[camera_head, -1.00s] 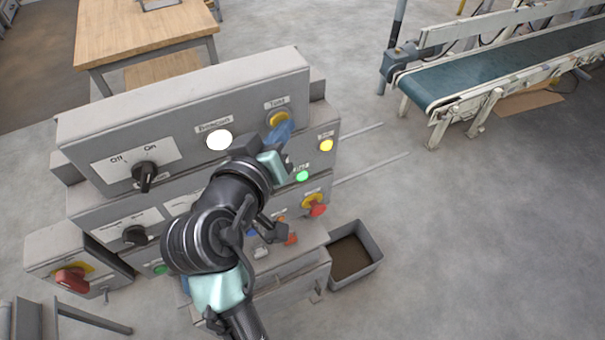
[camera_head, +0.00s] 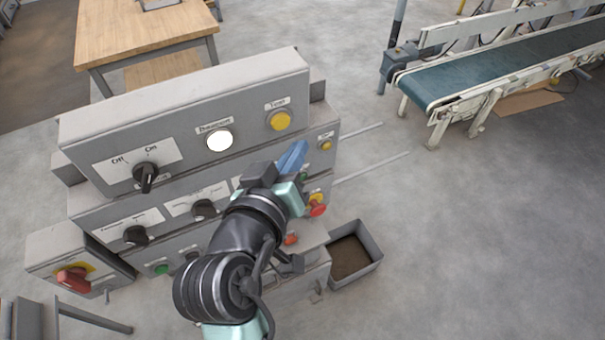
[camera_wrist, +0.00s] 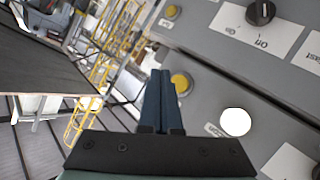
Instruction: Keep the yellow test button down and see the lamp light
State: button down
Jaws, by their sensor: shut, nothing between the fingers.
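The yellow test button (camera_head: 280,120) is at the right end of the top panel and stands clear of my gripper. It also shows in the wrist view (camera_wrist: 181,83), just right of the fingertips. My gripper (camera_head: 299,147) is shut and empty, its blue fingers in front of the panel, below and right of the button. The closed fingers also show in the wrist view (camera_wrist: 160,78). The round white lamp (camera_head: 219,140) left of the button is bright; it is also bright in the wrist view (camera_wrist: 235,122). The small amber lamp (camera_head: 325,145) one tier lower looks unlit.
A black selector knob (camera_head: 146,176) is on the top panel's left. A red mushroom button (camera_head: 318,209) is on the lower right and a red switch (camera_head: 73,279) on the lower left. My arm covers part of the lower panels. A grey bin (camera_head: 370,245) stands on the floor.

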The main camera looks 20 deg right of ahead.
jog(key=shift+s, duration=1)
